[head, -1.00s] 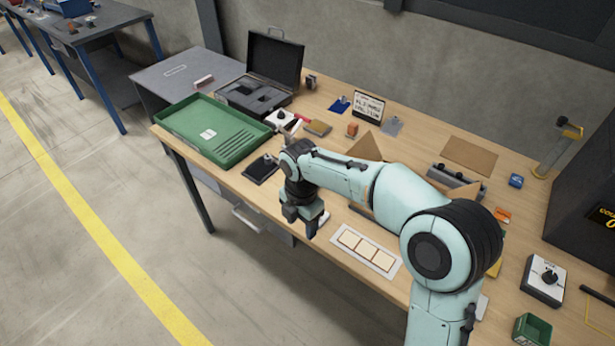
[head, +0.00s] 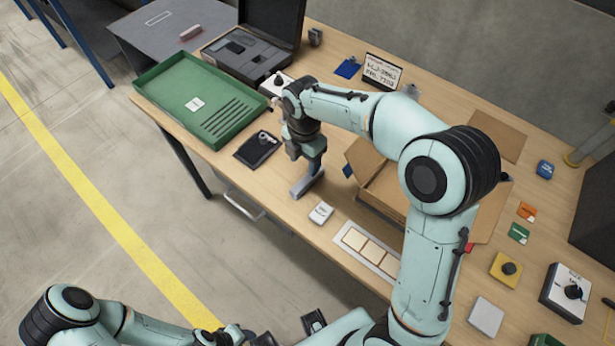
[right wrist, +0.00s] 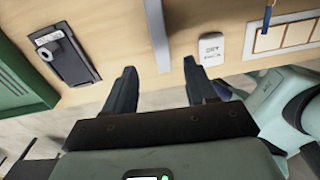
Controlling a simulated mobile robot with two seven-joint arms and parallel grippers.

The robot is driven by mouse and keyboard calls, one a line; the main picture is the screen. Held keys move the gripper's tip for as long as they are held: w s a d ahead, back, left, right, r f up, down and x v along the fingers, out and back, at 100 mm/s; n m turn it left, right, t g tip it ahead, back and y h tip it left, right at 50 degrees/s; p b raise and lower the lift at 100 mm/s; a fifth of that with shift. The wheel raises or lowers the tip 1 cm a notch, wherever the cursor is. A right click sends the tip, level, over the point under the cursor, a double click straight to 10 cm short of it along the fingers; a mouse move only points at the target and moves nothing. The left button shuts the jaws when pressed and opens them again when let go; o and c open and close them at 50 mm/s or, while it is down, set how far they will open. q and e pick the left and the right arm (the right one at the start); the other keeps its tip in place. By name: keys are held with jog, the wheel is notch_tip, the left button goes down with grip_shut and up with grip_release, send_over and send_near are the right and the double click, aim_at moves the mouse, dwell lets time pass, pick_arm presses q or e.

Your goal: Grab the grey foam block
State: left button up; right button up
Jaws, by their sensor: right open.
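A long, narrow grey block (head: 308,183) lies on the wooden table near its front edge, below my right gripper (head: 304,160). It looks like the grey foam block, though I cannot tell its material. In the right wrist view the grey block (right wrist: 156,32) runs away from me, seen between the two spread fingers of my right gripper (right wrist: 159,78). The gripper is open and empty, and I see no contact with the block.
A small white box (head: 321,213) lies close to the block's right, also in the right wrist view (right wrist: 211,49). A black tray (head: 257,148) is to the left, beyond it a green tray (head: 190,105). An open cardboard box (head: 380,190) stands right of the gripper.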

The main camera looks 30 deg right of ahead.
send_over(303, 182)
jog(key=f, duration=0.4)
jog(key=shift+w+d+f, duration=0.1)
jog(key=shift+d+f, duration=0.25)
jog(key=f, duration=0.4)
jog(key=shift+s+a+f+b, duration=0.1)
jog(key=shift+s+a+b, duration=0.1)
jog(key=shift+a+b, duration=0.15)
jog(key=shift+f, duration=0.5)
jog(key=c, duration=1)
